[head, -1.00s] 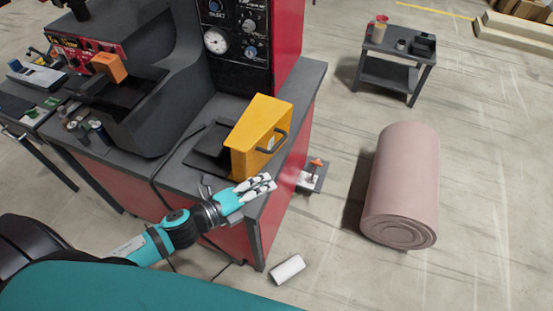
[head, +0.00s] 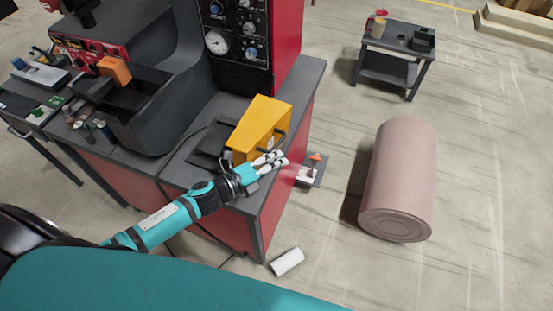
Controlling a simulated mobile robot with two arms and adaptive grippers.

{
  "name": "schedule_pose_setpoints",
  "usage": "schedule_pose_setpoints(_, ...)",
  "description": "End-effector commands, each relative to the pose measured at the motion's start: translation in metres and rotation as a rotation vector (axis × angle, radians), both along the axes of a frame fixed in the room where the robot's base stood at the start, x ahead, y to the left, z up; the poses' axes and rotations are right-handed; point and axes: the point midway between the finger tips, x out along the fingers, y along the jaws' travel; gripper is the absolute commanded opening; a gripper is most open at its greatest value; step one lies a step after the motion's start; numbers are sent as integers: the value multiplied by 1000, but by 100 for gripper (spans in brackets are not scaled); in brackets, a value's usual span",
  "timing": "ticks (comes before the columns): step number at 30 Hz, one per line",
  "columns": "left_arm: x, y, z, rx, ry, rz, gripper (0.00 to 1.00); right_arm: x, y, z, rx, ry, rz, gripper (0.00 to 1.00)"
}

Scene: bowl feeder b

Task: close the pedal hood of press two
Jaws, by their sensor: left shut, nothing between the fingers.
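The yellow pedal hood (head: 258,120) stands at the right end of the press bench (head: 213,112), raised on a dark base plate (head: 213,144). Its dark handle (head: 280,137) is on the right face and is partly hidden by my left gripper. My left gripper (head: 277,160) is shut and empty, with its fingers in front of the hood's lower right face, close to the handle. I cannot tell whether it touches the hood. My right gripper is not in view.
The press body with a gauge (head: 216,42) rises behind the hood. A small dark cart (head: 393,60) stands at the back right.

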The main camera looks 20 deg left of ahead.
Motion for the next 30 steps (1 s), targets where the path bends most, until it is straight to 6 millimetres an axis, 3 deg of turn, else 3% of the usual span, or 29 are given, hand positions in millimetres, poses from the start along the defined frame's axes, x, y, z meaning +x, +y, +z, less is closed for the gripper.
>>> schedule_pose_setpoints(14, 0, 14, 12, -100, 3, 2, 0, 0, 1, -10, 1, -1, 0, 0)
schedule_pose_setpoints(20, 1, 38, 29, -250, 7, 3, 0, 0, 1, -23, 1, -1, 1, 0)
schedule_pose_setpoints(30, 3, 93, 55, -573, 18, 3, 0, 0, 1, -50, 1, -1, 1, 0)
